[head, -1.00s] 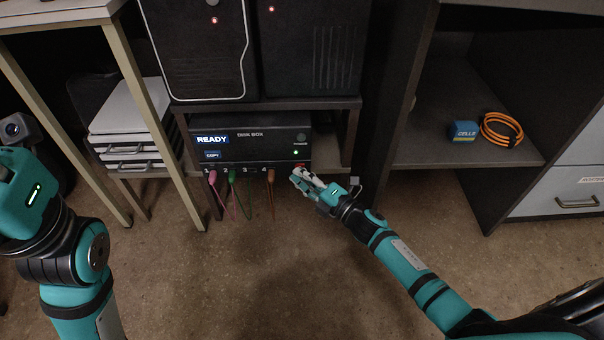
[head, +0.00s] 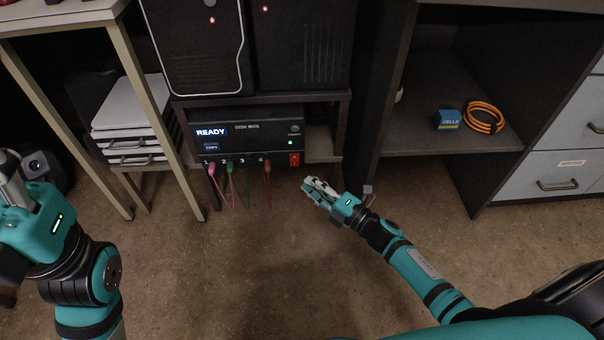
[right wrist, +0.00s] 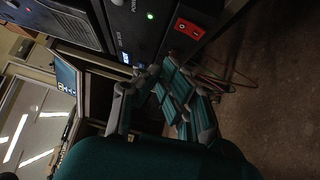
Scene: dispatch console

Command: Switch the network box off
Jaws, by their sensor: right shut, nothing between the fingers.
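The black box (head: 265,130) sits on the low shelf with a lit READY screen (head: 210,132) and a green lamp (head: 290,142) glowing. Its lettering looks more like "DISK BOX" than network box. A red rocker switch (head: 294,158) is at its lower right corner. In the right wrist view the switch (right wrist: 190,28) and lamp (right wrist: 150,16) show close by; I cannot tell which side is pressed. My right gripper (head: 308,187) is shut and empty, below and right of the switch, apart from it. My left gripper (head: 12,185) is partly cut off at the left edge.
Pink, green and brown cables (head: 267,180) hang from the box's numbered ports. Two black units (head: 305,45) stand above it. A blue CELLS box (head: 447,120) and an orange cable coil (head: 484,117) lie on the right shelf. The floor in front is clear.

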